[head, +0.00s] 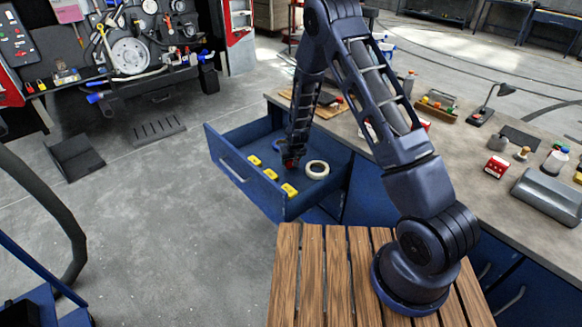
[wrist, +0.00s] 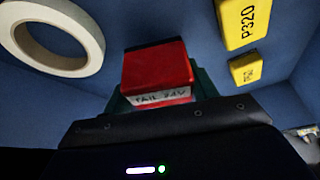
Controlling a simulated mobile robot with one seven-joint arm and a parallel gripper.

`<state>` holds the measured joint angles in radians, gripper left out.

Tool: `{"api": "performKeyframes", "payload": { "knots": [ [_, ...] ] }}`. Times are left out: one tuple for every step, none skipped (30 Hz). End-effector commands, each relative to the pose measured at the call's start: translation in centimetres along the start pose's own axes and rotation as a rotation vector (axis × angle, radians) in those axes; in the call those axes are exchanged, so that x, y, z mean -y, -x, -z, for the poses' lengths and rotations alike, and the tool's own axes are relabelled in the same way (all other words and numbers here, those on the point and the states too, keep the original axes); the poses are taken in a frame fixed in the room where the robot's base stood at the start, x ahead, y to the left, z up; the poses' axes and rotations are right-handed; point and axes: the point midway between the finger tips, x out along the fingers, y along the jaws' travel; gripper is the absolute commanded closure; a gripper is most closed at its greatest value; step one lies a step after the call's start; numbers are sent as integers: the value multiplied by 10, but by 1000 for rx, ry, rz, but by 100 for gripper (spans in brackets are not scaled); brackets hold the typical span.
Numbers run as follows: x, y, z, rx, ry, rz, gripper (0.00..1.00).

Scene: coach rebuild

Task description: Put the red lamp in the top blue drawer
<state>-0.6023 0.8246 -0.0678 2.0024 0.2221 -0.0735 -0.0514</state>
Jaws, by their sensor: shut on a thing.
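The red lamp (wrist: 158,68) is a red block with a white label reading "TAIL 24V" in the wrist view. My gripper (wrist: 160,95) is shut on it; the fingers are mostly hidden behind the dark wrist housing. In the head view the red lamp (head: 290,163) shows as a small red patch at the tip of my gripper (head: 291,158), inside the open blue drawer (head: 240,177). I cannot tell whether the lamp touches the drawer floor.
The drawer also holds a roll of pale tape (head: 317,169) to the right of the lamp and several yellow blocks (head: 271,174) to the left and front. The drawer's walls surround my gripper. A cluttered workbench (head: 452,150) stands to the right.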

Motion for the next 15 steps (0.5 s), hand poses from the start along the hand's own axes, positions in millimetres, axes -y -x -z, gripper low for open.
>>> {"api": "performKeyframes", "payload": {
  "knots": [
    [0, -2, 0, 0, 0, 0, 67],
    [0, -3, -1, 0, 0, 0, 67],
    [0, -5, -2, 0, 0, 0, 67],
    [0, -7, -3, 1, 0, 0, 67],
    [0, -10, -5, 2, -1, 0, 67],
    [-1, -15, -7, 2, -1, -1, 67],
    [-1, -19, -8, 1, -1, -1, 67],
    [-1, -22, -9, 1, -1, -1, 67],
    [-1, -27, -11, 1, -1, -1, 67],
    [-1, -30, -12, 1, -1, -1, 67],
    [-1, -33, -14, 1, -1, -1, 67],
    [0, -35, -14, 0, -1, 0, 67],
    [0, -36, -14, 0, -1, 0, 67],
    [0, -36, -14, -1, 0, 0, 67],
    [0, -36, -14, -1, 0, 0, 67]
  ]
}}
